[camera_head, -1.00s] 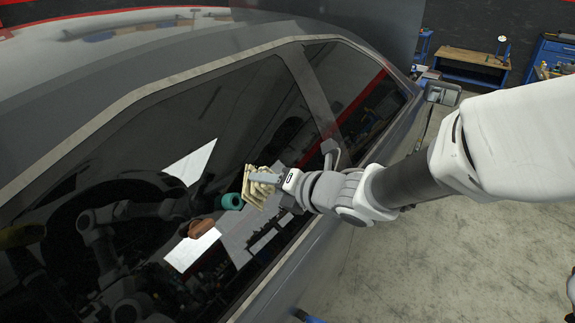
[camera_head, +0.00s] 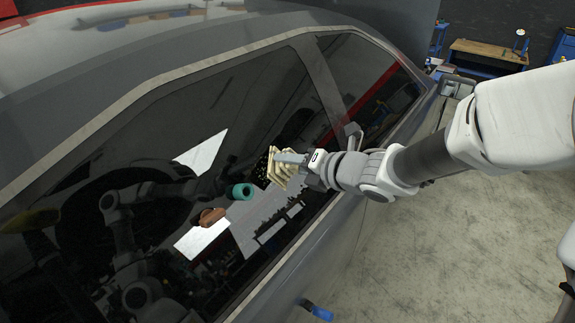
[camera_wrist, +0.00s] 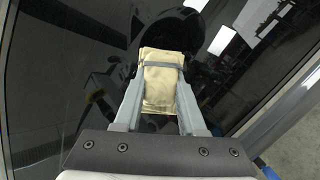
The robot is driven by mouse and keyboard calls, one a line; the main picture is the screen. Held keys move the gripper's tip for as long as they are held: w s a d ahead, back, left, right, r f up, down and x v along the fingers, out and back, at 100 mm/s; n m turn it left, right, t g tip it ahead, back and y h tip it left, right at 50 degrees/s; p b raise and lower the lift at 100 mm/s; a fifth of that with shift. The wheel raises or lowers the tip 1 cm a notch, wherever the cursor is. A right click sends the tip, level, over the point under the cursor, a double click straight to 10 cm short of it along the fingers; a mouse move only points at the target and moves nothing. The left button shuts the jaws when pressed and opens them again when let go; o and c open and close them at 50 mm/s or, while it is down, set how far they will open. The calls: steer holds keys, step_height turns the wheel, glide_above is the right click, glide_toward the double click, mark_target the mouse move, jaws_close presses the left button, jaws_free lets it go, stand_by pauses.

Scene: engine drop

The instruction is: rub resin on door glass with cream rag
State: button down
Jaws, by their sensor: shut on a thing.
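The dark door glass (camera_head: 110,200) fills the left and middle of the head view and also spreads across the wrist view (camera_wrist: 60,60). It reflects my arm and parts of the room. My gripper (camera_head: 290,158) is at the glass, towards the pillar. It is shut on the folded cream rag (camera_head: 284,175), which also shows between the fingers in the wrist view (camera_wrist: 160,88). The rag lies close against the glass; I cannot tell how firmly it touches. No resin can be made out on the glass.
A blue-handled thing (camera_head: 318,310) shows low beside the door. A wooden-topped workbench (camera_head: 488,50) stands far off at the back right. The concrete floor on the right is clear.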

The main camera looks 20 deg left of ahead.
mark_target(272, 175)
steer(key=shift+w, duration=0.15)
stand_by(0.3)
steer(key=shift+s+a+b, duration=0.15)
steer(key=shift+s+b, duration=0.35)
steer(key=shift+b, duration=0.1)
steer(key=shift+s+a+b, duration=0.2)
steer(key=shift+s+b, duration=0.2)
steer(key=shift+s, duration=0.3)
steer(key=shift+s+a+b, duration=0.2)
steer(key=shift+s+b, duration=0.15)
steer(key=shift+s, duration=0.35)
steer(key=shift+s+a+b, duration=0.2)
steer(key=shift+s+b, duration=0.2)
steer(key=shift+s, duration=0.3)
steer(key=shift+w, duration=0.1)
steer(key=shift+w+d+p, duration=0.2)
steer(key=shift+w+d, duration=0.05)
steer(key=shift+w, duration=0.6)
steer(key=shift+w+d+p, duration=0.15)
steer(key=shift+w+d, duration=0.15)
steer(key=shift+w, duration=0.5)
steer(key=shift+w+d+p, duration=0.2)
steer(key=shift+w+d, duration=0.05)
steer(key=shift+w, duration=0.6)
